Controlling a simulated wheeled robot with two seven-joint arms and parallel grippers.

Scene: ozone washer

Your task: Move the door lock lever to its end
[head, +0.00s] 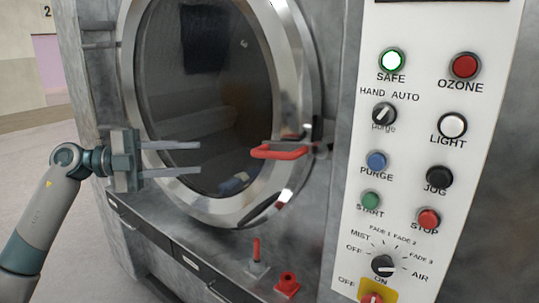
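The washer's round door (307,75) has a wide metal rim around dark glass and appears closed. A red handle (279,152) sticks out at the right side of the rim. Below the door, a small upright red lever (256,250) stands on a grey base on the ledge. I cannot tell for sure which of these is the door lock lever. My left gripper (199,158) is open and empty in front of the glass, its fingers pointing right. It is left of the red handle and apart from it, and above and left of the small lever. My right gripper is out of view.
A white control panel (412,155) with several buttons and knobs stands right of the door. A red knob-like part (287,284) sits on the ledge beside the small lever. The grey floor (60,130) at left is clear.

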